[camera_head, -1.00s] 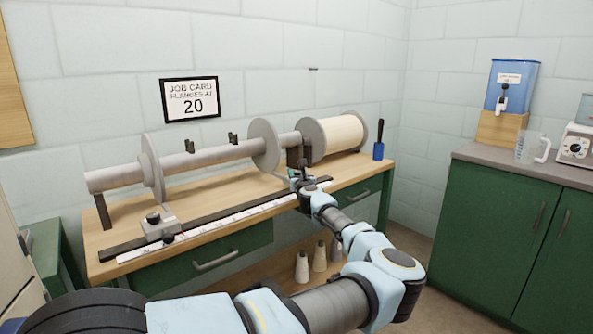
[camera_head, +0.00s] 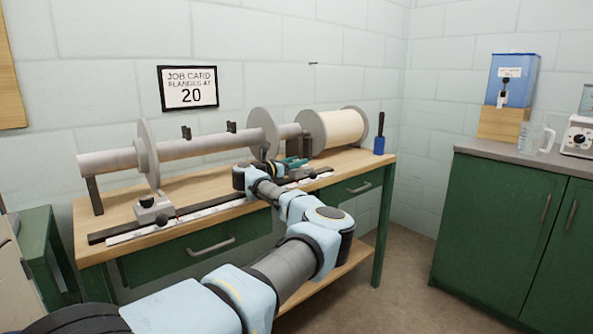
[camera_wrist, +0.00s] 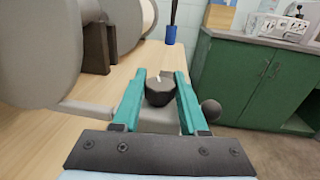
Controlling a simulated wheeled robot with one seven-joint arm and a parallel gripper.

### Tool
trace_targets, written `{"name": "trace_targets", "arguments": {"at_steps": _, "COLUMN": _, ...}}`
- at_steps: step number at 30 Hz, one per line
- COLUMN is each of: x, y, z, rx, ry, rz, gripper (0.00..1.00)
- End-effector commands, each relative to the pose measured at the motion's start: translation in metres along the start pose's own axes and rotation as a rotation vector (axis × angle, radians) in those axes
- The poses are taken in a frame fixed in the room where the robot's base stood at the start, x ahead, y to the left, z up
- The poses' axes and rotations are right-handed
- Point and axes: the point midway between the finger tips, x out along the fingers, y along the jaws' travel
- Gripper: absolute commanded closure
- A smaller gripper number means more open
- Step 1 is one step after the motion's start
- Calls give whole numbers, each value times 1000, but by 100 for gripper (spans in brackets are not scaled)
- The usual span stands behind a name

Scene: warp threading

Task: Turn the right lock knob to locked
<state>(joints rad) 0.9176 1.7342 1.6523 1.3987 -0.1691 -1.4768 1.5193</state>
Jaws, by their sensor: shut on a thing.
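The right lock knob (camera_wrist: 159,92) is dark and faceted, with a short white mark on its top, and sits on a pale grey block in the wrist view. My gripper (camera_wrist: 160,78) has its teal fingers on either side of the knob and is shut on it. The right knob is hidden there behind the fingers and wrist. I cannot read the lock setting.
A roller with two grey flanges (camera_head: 264,133) spans the wooden bench (camera_head: 120,211). The left block (camera_head: 153,209) with a dark knob sits on the rail beside a white scale (camera_head: 185,217). A dark ball (camera_wrist: 211,110) stands close right of my fingers. A blue holder (camera_head: 379,145) stands at the bench's right end.

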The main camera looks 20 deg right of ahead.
Motion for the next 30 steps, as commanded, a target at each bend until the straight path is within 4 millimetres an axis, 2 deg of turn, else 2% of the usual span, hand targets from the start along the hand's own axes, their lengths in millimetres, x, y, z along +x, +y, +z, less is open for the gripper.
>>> {"name": "trace_targets", "arguments": {"at_steps": 12, "x": 0, "y": 1, "z": 1, "rx": 3, "ry": -7, "rz": -262, "gripper": 100}}
{"name": "trace_targets", "arguments": {"at_steps": 30, "x": 1, "y": 0, "z": 4, "rx": 3, "ry": -6, "rz": -333, "gripper": 100}}
